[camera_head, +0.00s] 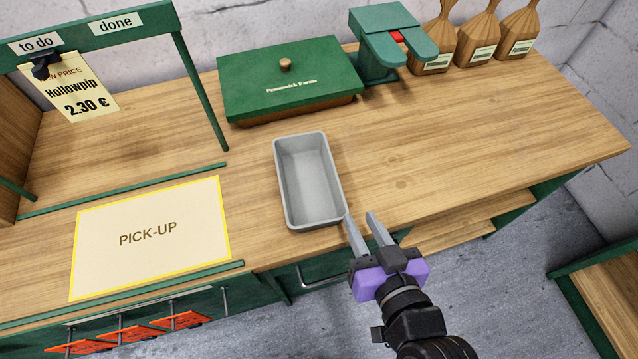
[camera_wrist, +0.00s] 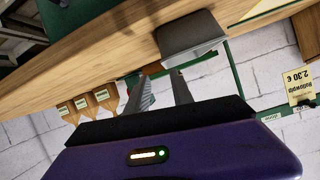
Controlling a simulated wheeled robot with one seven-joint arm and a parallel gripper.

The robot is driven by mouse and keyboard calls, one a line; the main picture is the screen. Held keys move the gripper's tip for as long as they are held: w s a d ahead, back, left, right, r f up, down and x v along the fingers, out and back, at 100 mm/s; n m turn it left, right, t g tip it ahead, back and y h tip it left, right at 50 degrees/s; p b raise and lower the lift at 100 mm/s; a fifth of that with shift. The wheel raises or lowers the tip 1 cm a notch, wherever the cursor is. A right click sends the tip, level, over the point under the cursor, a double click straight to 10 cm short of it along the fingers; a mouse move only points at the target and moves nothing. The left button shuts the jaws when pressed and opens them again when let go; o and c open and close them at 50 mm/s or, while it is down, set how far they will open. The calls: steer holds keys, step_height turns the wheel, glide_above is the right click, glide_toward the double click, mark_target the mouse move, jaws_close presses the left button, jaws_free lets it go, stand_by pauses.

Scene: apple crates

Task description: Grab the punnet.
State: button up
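The punnet is an empty grey rectangular tray (camera_head: 279,182) with a raised rim, upright on the wooden counter near its front edge. It also shows in the wrist view (camera_wrist: 190,35), just beyond the fingertips. My gripper (camera_head: 358,215) is at the punnet's near right corner, with its two grey fingers spread apart and nothing visible between them. The left finger's tip is very close to that corner; I cannot tell whether it touches. In the wrist view, my gripper's fingers (camera_wrist: 159,76) point toward the punnet.
A PICK-UP mat (camera_head: 150,237) lies left. A green sign frame (camera_head: 200,90) stands further back. The counter right of the punnet is clear.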

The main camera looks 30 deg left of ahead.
mark_target(337, 189)
steer(key=x, duration=0.6)
steer(key=shift+s+a+r+p, duration=0.1)
steer(key=shift+a+p, duration=0.15)
steer(key=shift+p, duration=0.15)
steer(key=shift+s+f+p+x, duration=0.15)
steer(key=shift+p+x, duration=0.1)
steer(key=shift+x, duration=1.25)
steer(key=shift+s+f+p+x, duration=0.1)
steer(key=shift+p+x, duration=0.15)
steer(key=shift+x, duration=1.3)
jaws_close()
